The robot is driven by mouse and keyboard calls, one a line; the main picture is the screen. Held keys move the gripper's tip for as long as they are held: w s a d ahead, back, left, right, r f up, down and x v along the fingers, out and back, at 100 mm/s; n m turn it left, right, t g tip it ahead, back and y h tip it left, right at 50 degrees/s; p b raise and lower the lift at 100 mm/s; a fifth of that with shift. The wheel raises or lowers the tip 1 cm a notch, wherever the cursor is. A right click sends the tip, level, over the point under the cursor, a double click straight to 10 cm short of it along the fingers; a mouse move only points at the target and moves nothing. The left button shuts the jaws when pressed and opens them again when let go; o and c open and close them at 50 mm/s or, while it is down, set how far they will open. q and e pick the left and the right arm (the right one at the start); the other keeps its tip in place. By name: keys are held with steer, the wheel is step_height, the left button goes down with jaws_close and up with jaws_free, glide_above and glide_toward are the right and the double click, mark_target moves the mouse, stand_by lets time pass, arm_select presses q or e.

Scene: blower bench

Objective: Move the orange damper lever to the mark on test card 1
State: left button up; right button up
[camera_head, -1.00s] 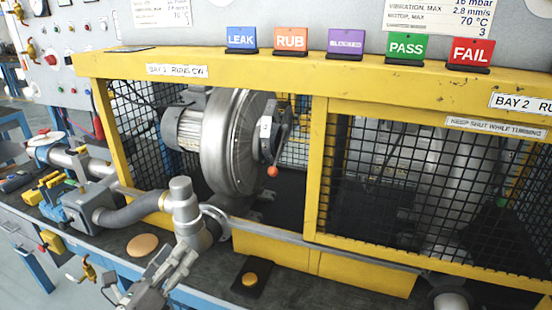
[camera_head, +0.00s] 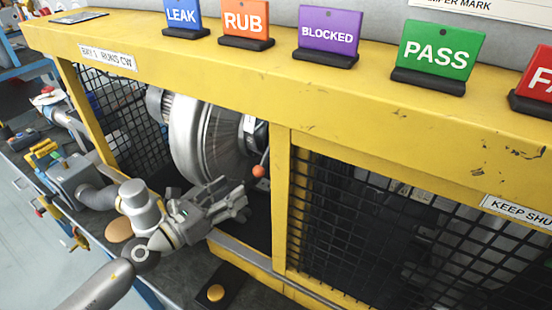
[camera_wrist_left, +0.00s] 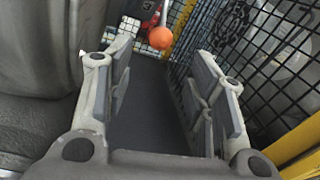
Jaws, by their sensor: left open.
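The orange ball knob of the damper lever (camera_head: 259,171) shows at the right side of the silver blower (camera_head: 196,143) in bay 1. In the left wrist view the orange knob (camera_wrist_left: 160,38) is ahead of the fingers, near the top, with part of its light rod above it. My left gripper (camera_head: 242,198) is open and empty, below and slightly left of the knob, at the bay 1 opening. It also shows in the left wrist view (camera_wrist_left: 160,85), with its fingers apart and the knob beyond their tips. The lever mark cannot be read here. My right gripper is not in view.
A yellow frame post (camera_head: 281,200) stands right of the knob. The black mesh (camera_head: 385,230) of bay 2 is beyond it. Coloured signs, such as the green PASS sign (camera_head: 436,50), stand on the top beam. An orange-yellow button (camera_head: 216,292) is on the bench below.

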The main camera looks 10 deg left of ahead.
mark_target(258, 170)
arm_select(q)
steer(key=p+x, duration=0.2)
steer(key=x, duration=0.8)
steer(key=shift+w+d+r+p, duration=0.1)
steer(key=shift+w+p, duration=0.05)
steer(key=shift+p, duration=0.15)
jaws_close()
